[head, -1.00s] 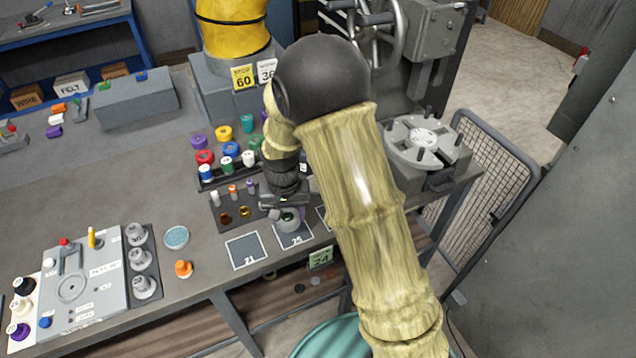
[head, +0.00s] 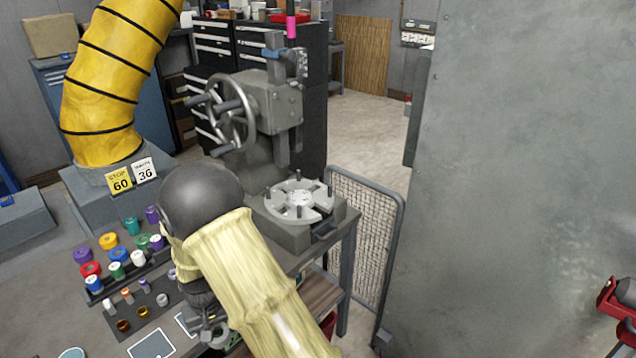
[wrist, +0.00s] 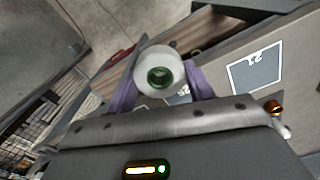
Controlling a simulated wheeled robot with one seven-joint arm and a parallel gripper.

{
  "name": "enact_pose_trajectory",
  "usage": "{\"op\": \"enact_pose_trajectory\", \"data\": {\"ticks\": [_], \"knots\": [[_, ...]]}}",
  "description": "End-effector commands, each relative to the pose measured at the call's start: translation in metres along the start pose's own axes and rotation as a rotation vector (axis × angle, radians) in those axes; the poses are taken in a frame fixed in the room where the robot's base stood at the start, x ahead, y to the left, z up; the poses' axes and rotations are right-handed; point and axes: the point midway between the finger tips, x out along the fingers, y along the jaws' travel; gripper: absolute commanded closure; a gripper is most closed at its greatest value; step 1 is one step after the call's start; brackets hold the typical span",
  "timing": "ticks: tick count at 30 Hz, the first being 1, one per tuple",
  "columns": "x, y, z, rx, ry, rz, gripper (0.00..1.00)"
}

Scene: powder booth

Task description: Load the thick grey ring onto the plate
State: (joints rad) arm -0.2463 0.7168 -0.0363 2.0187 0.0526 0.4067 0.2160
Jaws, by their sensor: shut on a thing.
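A thick pale grey ring (wrist: 146,64) with a dark green centre is between the two purple fingers of my gripper (wrist: 163,75) in the wrist view. The gripper is shut on it. In the head view, my gripper (head: 208,330) is low in the picture, over the front of the bench, and my arm hides part of it and of the ring. The round slotted plate (head: 281,204) with upright dark pegs sits on the machine base, up and to the right of my gripper. Its top shows no ring.
The handwheel machine (head: 270,105) stands behind the plate. Coloured spools (head: 92,268) crowd a rack left of my arm. Small parts lie on a dark mat (head: 140,313). A mesh guard (head: 362,235) stands right of the bench, beside a large grey panel (head: 520,180).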

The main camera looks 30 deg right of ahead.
Motion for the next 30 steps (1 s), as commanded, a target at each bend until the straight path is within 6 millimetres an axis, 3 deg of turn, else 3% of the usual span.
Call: {"op": "enact_pose_trajectory", "data": {"ticks": [8, 18, 30], "knots": [[0.035, 0.032, -0.006, -0.012, -0.003, 0.001, 0.77], [0.095, 0.086, -0.006, -0.040, -0.004, -0.002, 0.77], [0.103, 0.095, -0.005, -0.046, 0.000, -0.003, 0.77]]}}
